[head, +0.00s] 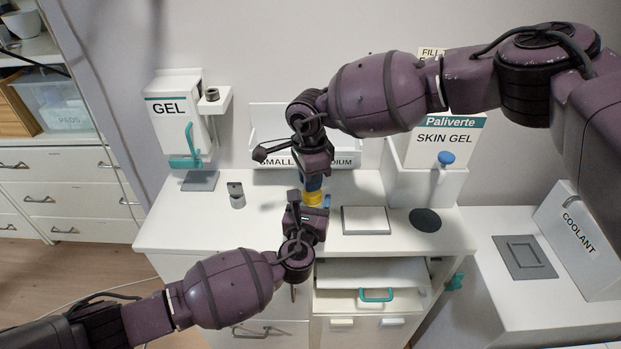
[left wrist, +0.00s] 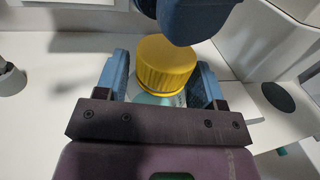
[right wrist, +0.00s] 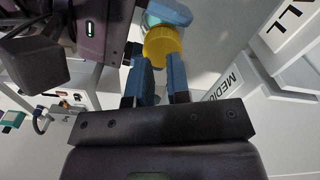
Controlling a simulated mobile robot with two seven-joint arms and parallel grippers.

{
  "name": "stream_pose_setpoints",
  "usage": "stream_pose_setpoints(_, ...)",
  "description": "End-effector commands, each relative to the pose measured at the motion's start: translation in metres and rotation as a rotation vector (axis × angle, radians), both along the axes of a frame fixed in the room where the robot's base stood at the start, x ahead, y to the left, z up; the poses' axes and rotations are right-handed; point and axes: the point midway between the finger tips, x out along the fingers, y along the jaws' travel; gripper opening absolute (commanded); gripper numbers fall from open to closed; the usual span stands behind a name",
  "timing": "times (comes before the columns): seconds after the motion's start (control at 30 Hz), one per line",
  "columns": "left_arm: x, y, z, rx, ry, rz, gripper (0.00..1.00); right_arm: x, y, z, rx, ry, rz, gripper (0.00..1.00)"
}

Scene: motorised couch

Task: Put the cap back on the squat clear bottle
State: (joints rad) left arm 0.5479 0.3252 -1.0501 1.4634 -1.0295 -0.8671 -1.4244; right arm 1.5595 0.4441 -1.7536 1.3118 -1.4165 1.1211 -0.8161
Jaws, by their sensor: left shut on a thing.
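The ribbed yellow cap (left wrist: 165,65) sits directly over the clear bottle (left wrist: 150,98), whose greenish shoulder shows between my left fingers; whether it is threaded on, I cannot tell. The cap also shows in the head view (head: 312,198) and the right wrist view (right wrist: 162,46). My left gripper (head: 313,206) is shut on the bottle at counter height, and its fingers hide most of it. My right gripper (head: 312,182) points down from above. Its blue fingers stand apart, with their tips just at the top of the cap, and do not appear clamped on it.
A gel dispenser (head: 178,115) stands at the back left, with a small grey cylinder (head: 236,195) on the counter before it. A drawer with a teal handle (head: 376,295) is below.

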Motion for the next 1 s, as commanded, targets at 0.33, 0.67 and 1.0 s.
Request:
stream_pose_setpoints(0.33, 0.000, 0.000, 0.000, 0.000, 0.000, 0.000, 0.20, 0.000, 0.000, 0.034, 0.000, -0.001, -0.001, 0.17)
stream_pose_setpoints(0.67, 0.000, 0.000, 0.000, 0.000, 0.000, 0.000, 0.00, -0.001, 0.000, 0.039, 0.000, 0.000, 0.000, 0.19)
stream_pose_setpoints(1.0, 0.000, 0.000, 0.000, 0.000, 0.000, 0.000, 0.00, -0.008, 0.044, 0.038, 0.050, 0.018, 0.009, 0.55)
